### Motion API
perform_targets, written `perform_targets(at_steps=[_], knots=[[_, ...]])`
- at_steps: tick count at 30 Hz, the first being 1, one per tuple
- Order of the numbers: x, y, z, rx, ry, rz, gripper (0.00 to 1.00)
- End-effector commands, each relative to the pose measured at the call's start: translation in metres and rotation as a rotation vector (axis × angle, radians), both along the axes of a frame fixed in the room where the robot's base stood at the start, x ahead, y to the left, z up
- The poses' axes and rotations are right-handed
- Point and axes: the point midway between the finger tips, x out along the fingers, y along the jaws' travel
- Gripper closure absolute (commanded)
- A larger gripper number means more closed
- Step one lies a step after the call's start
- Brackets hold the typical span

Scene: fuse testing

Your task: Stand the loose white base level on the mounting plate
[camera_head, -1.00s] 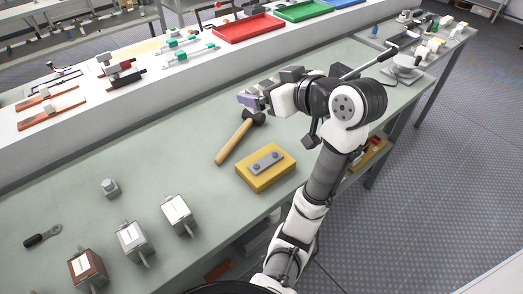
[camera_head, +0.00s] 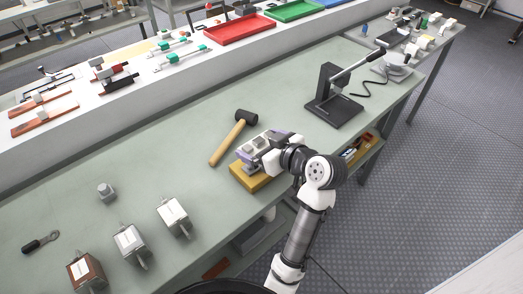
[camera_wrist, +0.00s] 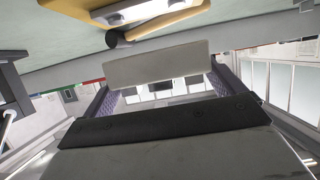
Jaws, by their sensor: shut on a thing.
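My gripper (camera_head: 257,147), with purple-grey finger pads, is shut on the loose white base. In the wrist view the base (camera_wrist: 157,62) is a pale flat-faced piece between the two pads, seen from one side only. In the head view the gripper hides most of the base. The grey metal mounting plate lies on top of a yellow block (camera_head: 264,182). The gripper is over this block and covers most of the plate. The plate (camera_wrist: 125,11) and block (camera_wrist: 178,18) also show at the top of the wrist view. I cannot tell whether base and plate touch.
A mallet (camera_head: 232,138) lies just behind the block. A black lever press (camera_head: 335,95) stands to the right at the back. Several boxy units with terminals (camera_head: 173,217) and a small grey part (camera_head: 106,192) stand at left. The green tabletop (camera_head: 150,160) between is clear.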

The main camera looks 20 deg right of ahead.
Motion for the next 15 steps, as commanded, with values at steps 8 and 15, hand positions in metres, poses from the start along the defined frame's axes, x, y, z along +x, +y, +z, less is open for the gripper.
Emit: perform_targets(at_steps=[8, 15], knots=[[0.0, 0.0, -0.029, 0.0, -0.001, 0.0, 0.33], [0.0, 0.0, -0.029, 0.0, -0.001, 0.0, 0.33]])
